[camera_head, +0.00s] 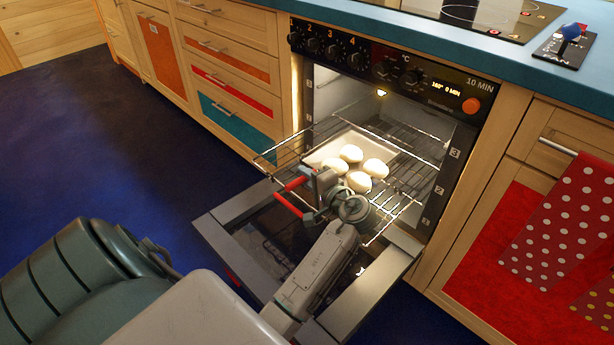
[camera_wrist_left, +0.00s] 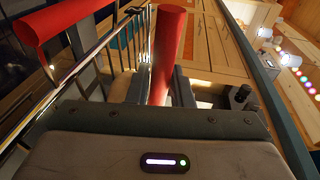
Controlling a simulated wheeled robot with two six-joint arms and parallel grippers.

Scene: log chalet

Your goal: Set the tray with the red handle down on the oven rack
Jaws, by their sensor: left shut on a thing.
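The tray (camera_head: 388,147) is pale and shallow and carries several white buns (camera_head: 352,153). It is over the wire oven rack (camera_head: 411,186), within the rack's outline, and looks about level. I cannot tell whether it touches the rack or is just above it. Its red handle (camera_head: 293,184) sticks out at the tray's front left. My left gripper (camera_head: 313,192) is shut on the red handle, and its arm hides part of the tray's near side. In the left wrist view a red bar (camera_wrist_left: 167,50) stands between the fingers. My right gripper is not in view.
The oven door (camera_head: 232,208) is folded down below the rack, which is pulled partly out. The lit oven cavity (camera_head: 414,122) is behind it. Drawers (camera_head: 226,75) stand at left. A polka-dot towel (camera_head: 560,222) hangs at right. The blue floor (camera_head: 95,140) at left is clear.

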